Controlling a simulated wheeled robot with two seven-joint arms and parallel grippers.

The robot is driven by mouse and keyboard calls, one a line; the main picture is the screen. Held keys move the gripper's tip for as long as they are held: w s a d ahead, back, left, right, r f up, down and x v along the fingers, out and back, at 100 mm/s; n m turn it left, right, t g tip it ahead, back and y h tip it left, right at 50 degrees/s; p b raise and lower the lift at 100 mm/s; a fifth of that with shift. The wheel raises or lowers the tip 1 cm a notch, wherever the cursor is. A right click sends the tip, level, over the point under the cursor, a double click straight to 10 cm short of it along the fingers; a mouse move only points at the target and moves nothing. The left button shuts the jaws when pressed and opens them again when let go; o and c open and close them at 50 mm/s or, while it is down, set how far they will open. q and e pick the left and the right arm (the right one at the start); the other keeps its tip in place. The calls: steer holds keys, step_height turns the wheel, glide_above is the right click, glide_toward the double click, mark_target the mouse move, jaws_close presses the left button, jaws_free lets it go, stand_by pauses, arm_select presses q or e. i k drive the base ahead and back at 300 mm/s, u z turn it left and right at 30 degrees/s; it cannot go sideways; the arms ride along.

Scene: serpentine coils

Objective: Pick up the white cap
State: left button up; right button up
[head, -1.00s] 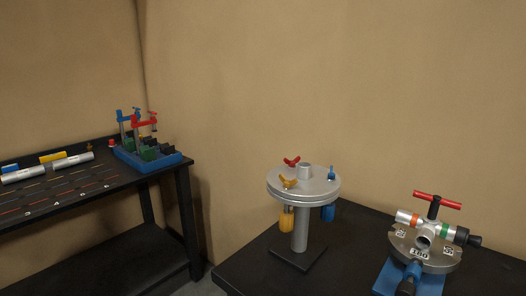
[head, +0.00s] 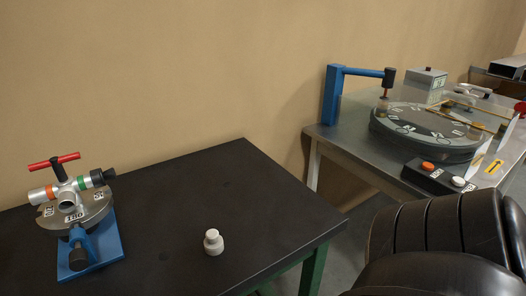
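A small white cap (head: 213,242) stands on the black tabletop (head: 170,200) in the head view. It has a wider base and a narrower round top, and sits near the table's front edge, right of the blue-based device. No part of it is covered. Neither of my grippers shows in the head view.
A clamp device (head: 75,205) with a red T-handle and blue base stands left on the black table. A metal table (head: 345,137) at the right holds a round dial (head: 425,130), a blue arm (head: 333,95) and a button box (head: 438,177). A black ribbed object (head: 440,240) fills the lower right.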

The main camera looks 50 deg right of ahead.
mark_target(213, 244)
steer(key=z, duration=0.85)
steer(key=k, duration=0.45)
steer(key=z, duration=0.3)
steer(key=i, duration=0.5)
steer(key=z, duration=1.7)
steer(key=k, duration=0.95)
steer(key=u, duration=1.5)
steer(key=i, duration=0.5)
